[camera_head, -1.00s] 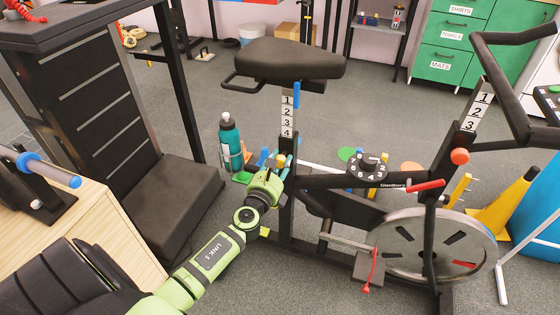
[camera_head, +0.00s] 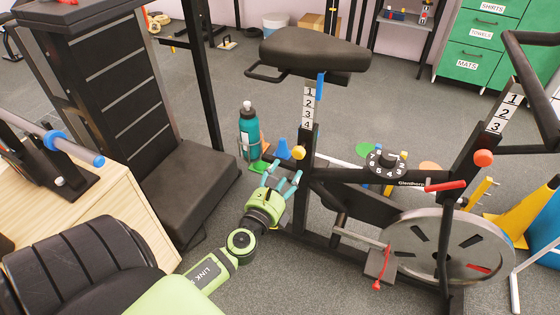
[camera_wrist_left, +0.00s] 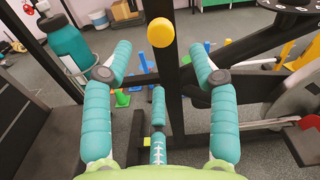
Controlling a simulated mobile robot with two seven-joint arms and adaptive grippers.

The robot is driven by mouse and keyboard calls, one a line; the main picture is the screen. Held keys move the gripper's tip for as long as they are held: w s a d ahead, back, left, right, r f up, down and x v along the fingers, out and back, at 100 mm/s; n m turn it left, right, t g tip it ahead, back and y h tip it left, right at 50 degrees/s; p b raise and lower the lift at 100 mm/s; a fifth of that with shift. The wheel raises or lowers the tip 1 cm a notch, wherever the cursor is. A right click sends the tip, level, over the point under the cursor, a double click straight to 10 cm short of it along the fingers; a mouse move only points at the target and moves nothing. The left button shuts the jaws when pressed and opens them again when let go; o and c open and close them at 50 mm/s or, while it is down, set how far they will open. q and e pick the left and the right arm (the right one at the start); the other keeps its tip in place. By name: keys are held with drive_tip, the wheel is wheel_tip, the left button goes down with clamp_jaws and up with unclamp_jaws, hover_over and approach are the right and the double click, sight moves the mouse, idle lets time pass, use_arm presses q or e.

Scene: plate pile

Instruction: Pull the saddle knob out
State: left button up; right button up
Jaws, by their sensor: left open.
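The saddle knob (camera_head: 298,152) is a round yellow knob on the left side of the exercise bike's black seat post. It also shows in the left wrist view (camera_wrist_left: 160,32), in front of the post at the top middle. The black saddle (camera_head: 314,55) sits above on a post with a numbered scale (camera_head: 308,108). My left gripper (camera_head: 283,175) is open and empty, just below and left of the knob. Its teal fingers are spread and apart from the knob. In the left wrist view the knob lies beyond and between the fingertips (camera_wrist_left: 160,60). My right gripper is not in view.
A teal bottle (camera_head: 249,132) stands in a holder left of the post. A red knob (camera_head: 484,158), a dial (camera_head: 386,163) and a flywheel (camera_head: 450,247) are on the bike's right side. A black bench (camera_head: 190,190) stands left of my left arm.

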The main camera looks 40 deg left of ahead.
use_arm(q)
drive_tip(key=shift+v, duration=1.25)
drive_tip(key=shift+f, duration=0.1)
